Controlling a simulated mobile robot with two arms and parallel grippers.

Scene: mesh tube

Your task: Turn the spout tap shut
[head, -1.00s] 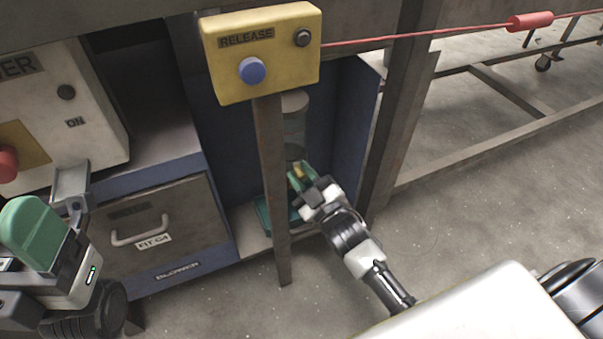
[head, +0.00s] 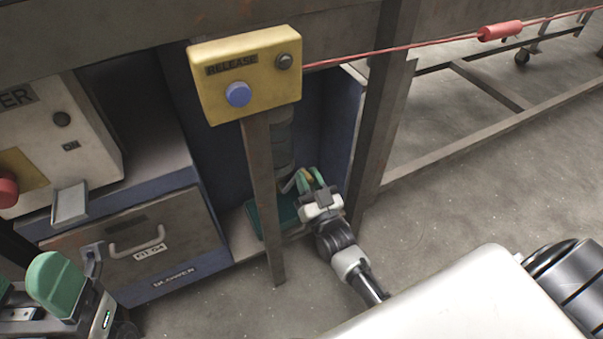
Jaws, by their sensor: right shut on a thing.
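The spout (head: 282,135), a grey cylinder, hangs inside the blue cabinet behind the yellow box's post. The tap is at its lower end, mostly hidden by my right gripper. My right gripper (head: 306,179) has green fingers and reaches in from the lower right, just right of the post. It is shut on a small yellowish part between its fingers, which appears to be the tap's handle. A green tray (head: 262,222) sits below the spout. My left gripper (head: 55,281) is at the lower left, partly cut off; its jaw opening cannot be seen clearly.
A yellow RELEASE box (head: 245,72) with a blue button stands on a steel post (head: 262,190) close left of my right gripper. A red cable (head: 400,52) runs right from it. A blower drawer (head: 140,235) is at left.

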